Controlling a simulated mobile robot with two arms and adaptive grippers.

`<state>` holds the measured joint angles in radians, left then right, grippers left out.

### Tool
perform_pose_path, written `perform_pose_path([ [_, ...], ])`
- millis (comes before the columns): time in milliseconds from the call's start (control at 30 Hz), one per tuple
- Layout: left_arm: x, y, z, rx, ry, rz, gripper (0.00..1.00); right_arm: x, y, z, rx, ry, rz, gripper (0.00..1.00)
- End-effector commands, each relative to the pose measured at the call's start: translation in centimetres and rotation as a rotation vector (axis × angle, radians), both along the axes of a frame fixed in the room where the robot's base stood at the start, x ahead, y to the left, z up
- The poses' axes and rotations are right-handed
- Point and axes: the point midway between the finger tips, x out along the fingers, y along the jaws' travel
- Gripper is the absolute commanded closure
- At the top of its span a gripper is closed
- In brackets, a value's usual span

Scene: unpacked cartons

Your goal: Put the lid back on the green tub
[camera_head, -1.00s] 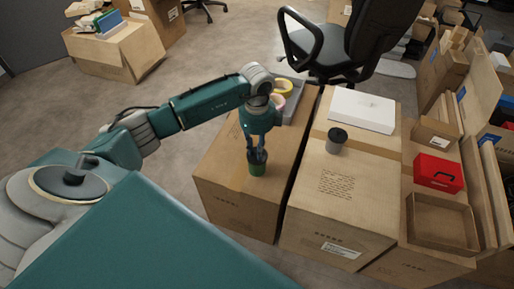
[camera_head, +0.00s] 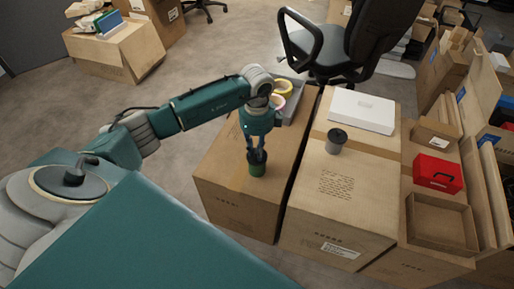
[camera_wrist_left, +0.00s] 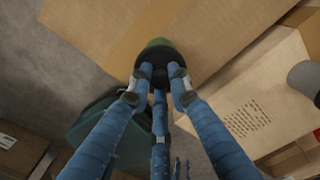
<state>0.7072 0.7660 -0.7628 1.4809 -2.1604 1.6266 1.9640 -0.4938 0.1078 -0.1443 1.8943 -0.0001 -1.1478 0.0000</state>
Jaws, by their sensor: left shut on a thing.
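The green tub (camera_head: 257,171) stands upright on the left carton. Its green edge (camera_wrist_left: 158,42) also shows in the left wrist view, beyond a black lid. My left gripper (camera_head: 257,155) points down over the tub, shut on the black lid (camera_wrist_left: 160,58). The lid is at the top of the tub; I cannot tell whether it is seated or just above the rim. The fingers cover much of the lid. In the left wrist view the fingertips of my left gripper (camera_wrist_left: 160,75) are around the lid.
A grey cup with a dark top (camera_head: 336,141) and a white box (camera_head: 362,110) stand on the middle carton (camera_head: 320,215). A grey tray with tape rolls (camera_head: 296,100) lies behind my gripper. A red case (camera_head: 438,172) is at right. The left carton's front (camera_head: 225,200) is clear.

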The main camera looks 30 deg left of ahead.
Motion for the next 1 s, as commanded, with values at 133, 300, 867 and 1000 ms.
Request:
perform_pose_path([
  [133,-0.02,-0.01,-0.02,0.000,0.000,0.000,0.92,-0.36,0.02,-0.46,0.000,0.010,0.001,0.65],
  [300,-0.01,-0.01,-0.03,0.000,0.000,0.000,0.92,-0.37,0.06,-0.50,0.000,0.010,0.001,0.65],
  [867,0.00,-0.01,-0.02,0.000,0.000,0.000,0.52,-0.05,0.12,-0.27,0.001,0.003,0.001,0.65],
  [1000,0.00,-0.01,-0.01,0.000,0.000,0.000,0.41,-0.04,0.10,-0.26,0.001,0.003,0.001,0.65],
])
